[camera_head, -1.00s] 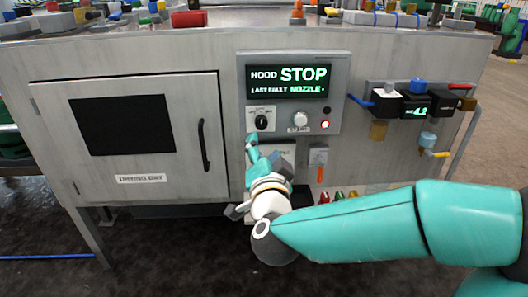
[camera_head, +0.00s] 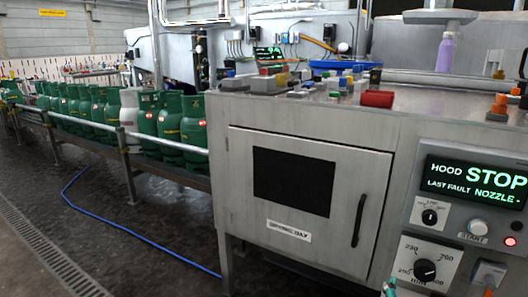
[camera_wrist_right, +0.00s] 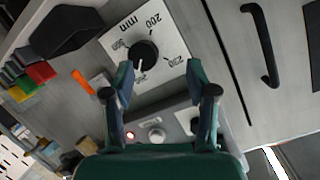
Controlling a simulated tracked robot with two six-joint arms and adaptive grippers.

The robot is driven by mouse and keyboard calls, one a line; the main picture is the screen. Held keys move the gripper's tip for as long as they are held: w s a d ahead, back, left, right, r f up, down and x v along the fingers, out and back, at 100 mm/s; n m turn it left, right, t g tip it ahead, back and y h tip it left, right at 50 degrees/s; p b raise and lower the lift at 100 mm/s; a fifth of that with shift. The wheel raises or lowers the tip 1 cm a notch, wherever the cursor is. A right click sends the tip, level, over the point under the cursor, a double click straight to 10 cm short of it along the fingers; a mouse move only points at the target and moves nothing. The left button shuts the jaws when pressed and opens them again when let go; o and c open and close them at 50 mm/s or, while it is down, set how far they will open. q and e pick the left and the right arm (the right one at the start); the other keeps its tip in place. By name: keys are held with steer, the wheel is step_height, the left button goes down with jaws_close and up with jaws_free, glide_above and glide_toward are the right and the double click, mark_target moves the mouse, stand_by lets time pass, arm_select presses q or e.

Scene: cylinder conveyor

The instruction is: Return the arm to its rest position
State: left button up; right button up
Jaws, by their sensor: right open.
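My right gripper (camera_wrist_right: 160,88) is open and empty in the right wrist view. Its two teal fingers stand apart in front of the panel, near the black dial (camera_wrist_right: 144,52) on its white scale plate marked in mm. The same dial (camera_head: 424,270) shows at the bottom right of the head view. A small teal tip, likely of my right gripper, shows at the bottom edge of the head view beside that plate. The rest of the right arm is out of the head view. My left gripper is in neither view.
The steel cabinet (camera_head: 250,205) has a door with a black handle (camera_head: 358,220). Its display (camera_head: 474,181) reads HOOD STOP, above a selector knob (camera_head: 430,216) and red lamp (camera_head: 510,241). Green cylinders (camera_head: 168,118) line the conveyor at left. A blue hose (camera_head: 125,234) lies on the floor.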

steer(key=s+a+f+n+g+y, duration=0.2)
steer(key=a+f, duration=0.1)
steer(key=f, duration=0.5)
steer(key=s+a+f+n+g+y+p, duration=0.1)
steer(key=s+a+f+n+g+y, duration=0.15)
steer(key=f, duration=0.55)
steer(key=s+a+f+n+g+y, duration=0.1)
steer(key=s+a+f+y, duration=0.15)
steer(key=f, duration=0.55)
steer(key=s+a+f+n+g+y, duration=0.2)
steer(key=s+a+f+g, duration=0.15)
steer(key=s+a, duration=0.3)
steer(key=s+a+f+n+g+y, duration=0.25)
steer(key=s+a+f, duration=0.2)
steer(key=s, duration=0.35)
step_height(320, 180, up, 38)
steer(key=p, duration=3.8)
steer(key=shift+s+a+r+p, duration=0.2)
steer(key=shift+a+p, duration=0.05)
steer(key=shift+p, duration=0.15)
